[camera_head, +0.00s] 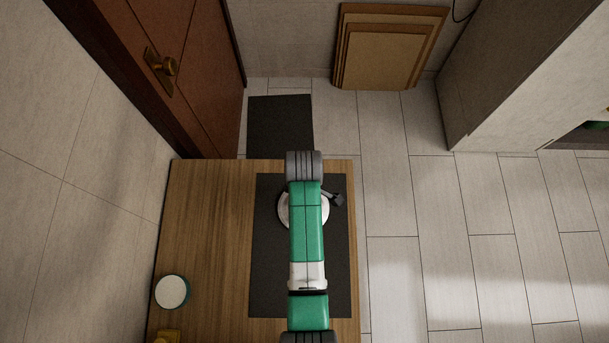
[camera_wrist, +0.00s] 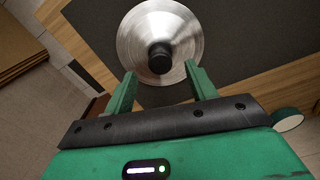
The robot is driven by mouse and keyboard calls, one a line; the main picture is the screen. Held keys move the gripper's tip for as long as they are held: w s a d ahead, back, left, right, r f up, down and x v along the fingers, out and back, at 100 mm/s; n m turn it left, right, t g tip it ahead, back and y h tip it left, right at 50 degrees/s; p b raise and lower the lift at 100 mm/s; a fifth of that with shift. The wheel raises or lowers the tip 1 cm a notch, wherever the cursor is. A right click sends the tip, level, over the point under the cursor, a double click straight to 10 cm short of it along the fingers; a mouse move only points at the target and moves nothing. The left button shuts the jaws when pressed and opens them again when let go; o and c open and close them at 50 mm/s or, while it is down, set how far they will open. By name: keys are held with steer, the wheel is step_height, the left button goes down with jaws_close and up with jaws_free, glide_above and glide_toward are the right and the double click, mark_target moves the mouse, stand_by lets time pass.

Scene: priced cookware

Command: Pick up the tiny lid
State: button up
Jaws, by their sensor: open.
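The lid (camera_wrist: 140,35) is a round, shiny silver disc with a black knob (camera_wrist: 160,58) at its centre, over the dark mat in the wrist view. In the head view the lid (camera_head: 284,212) shows only at its edges, as my green and white arm covers its middle. My gripper (camera_wrist: 161,70) is open, with its two green fingers apart. The knob appears in line with the gap between the fingertips, just past them in the picture. I cannot tell how far the tips are above the lid. Nothing is held.
The dark mat (camera_head: 268,270) lies on the wooden table (camera_head: 210,230). A round teal container with a white top (camera_head: 172,292) stands at the table's left, and a yellow object (camera_head: 168,336) is cut off below it. A dark piece (camera_head: 338,200) shows right of the lid.

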mark_target(282, 207)
step_height(282, 207, down, 5)
steer(key=shift+a+f+b, duration=0.1)
steer(key=shift+f+b, duration=0.1)
steer(key=shift+b, duration=0.2)
steer(key=shift+c, duration=0.5)
steer(key=c, duration=1)
